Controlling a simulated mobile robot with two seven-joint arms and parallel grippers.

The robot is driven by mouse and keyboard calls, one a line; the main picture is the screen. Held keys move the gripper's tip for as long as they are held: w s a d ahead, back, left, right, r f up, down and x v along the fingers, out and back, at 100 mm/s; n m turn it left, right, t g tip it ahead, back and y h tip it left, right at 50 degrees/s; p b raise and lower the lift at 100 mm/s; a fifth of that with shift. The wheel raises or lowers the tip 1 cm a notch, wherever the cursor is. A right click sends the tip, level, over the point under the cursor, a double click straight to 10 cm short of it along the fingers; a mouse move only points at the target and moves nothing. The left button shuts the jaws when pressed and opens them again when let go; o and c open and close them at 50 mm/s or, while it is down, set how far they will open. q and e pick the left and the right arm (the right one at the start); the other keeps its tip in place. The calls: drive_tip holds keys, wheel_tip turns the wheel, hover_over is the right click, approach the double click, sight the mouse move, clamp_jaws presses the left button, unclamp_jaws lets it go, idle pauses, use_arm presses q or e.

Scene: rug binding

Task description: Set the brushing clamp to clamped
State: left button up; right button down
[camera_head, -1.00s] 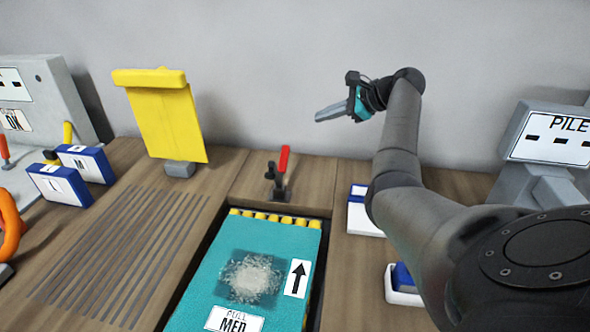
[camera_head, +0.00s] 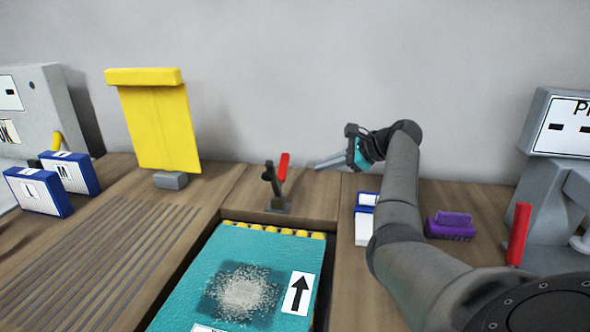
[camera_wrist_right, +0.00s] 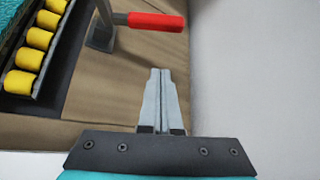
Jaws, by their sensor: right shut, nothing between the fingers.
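The brushing clamp (camera_head: 277,187) stands on the wooden bench just behind the teal rug piece. Its red handle (camera_head: 283,166) points upward in the head view. The red handle (camera_wrist_right: 157,22) also shows in the right wrist view, at the top, with part of the dark clamp post beside it. My right gripper (camera_head: 318,167) is shut and empty, to the right of the red handle and apart from it. In the right wrist view the shut fingers (camera_wrist_right: 161,75) lie side by side below the handle. My left gripper is not in view.
The teal rug piece (camera_head: 190,290), with a pale fuzzy patch and an arrow label, lies in a recess edged by yellow rollers (camera_head: 285,231). A yellow panel (camera_head: 155,125) stands left. A purple brush-like block (camera_head: 450,226) and a grey machine (camera_head: 560,140) are right.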

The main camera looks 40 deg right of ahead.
drive_tip(key=shift+w+a+f+b, duration=0.15)
drive_tip(key=shift+w+f+b, duration=0.2)
drive_tip(key=shift+w, duration=0.15)
drive_tip(key=b+x, duration=0.2)
drive_tip(key=x, duration=0.3)
drive_tip(key=shift+w+f, duration=0.15)
drive_tip(key=shift+b+x, duration=0.9)
drive_tip(key=shift+x, duration=0.75)
drive_tip(key=shift+a+r, duration=0.1)
drive_tip(key=shift+r, duration=0.15)
drive_tip(key=shift+s+a+r, duration=0.15)
drive_tip(key=shift+a+r, duration=0.05)
drive_tip(key=shift+r, duration=0.25)
drive_tip(key=shift+s+a+r, duration=0.2)
drive_tip(key=shift+r, duration=0.25)
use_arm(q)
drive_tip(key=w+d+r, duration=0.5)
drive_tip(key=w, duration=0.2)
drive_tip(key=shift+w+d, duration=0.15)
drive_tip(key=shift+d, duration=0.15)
use_arm(e)
drive_tip(key=shift+s+a+r, duration=0.25)
drive_tip(key=shift+a+r, duration=0.05)
drive_tip(key=shift+r, duration=0.3)
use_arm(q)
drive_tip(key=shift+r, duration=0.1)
